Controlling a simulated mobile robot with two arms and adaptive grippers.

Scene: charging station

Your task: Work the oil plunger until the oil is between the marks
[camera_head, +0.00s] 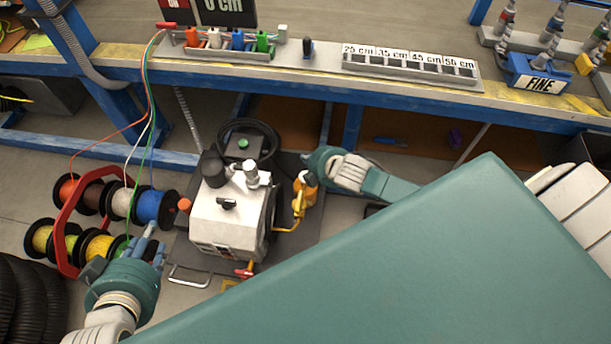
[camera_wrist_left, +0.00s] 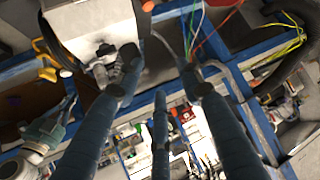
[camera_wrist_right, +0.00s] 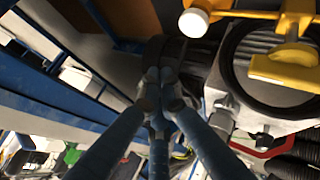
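The white pump unit (camera_head: 230,222) stands on a dark floor plate, with a black cylinder (camera_head: 212,168) and a silver knob (camera_head: 251,172) on top. A yellow fitting (camera_head: 299,205) with a pale cap is on its right side; it also shows in the right wrist view (camera_wrist_right: 285,65). I cannot tell which part is the oil plunger, and no oil level or marks are legible. My right gripper (camera_head: 314,159) is just above and right of the yellow fitting; its fingertips meet (camera_wrist_right: 162,88) with nothing seen between them. My left gripper (camera_head: 152,243) is spread and empty, left of the pump (camera_wrist_left: 85,30).
Wire spools (camera_head: 68,228) on a red rack stand left of the pump, beside my left gripper. A blue-framed workbench (camera_head: 300,84) runs along the back. Black coiled hose (camera_head: 30,300) lies at lower left. A red-handled valve (camera_head: 245,270) is at the pump's front.

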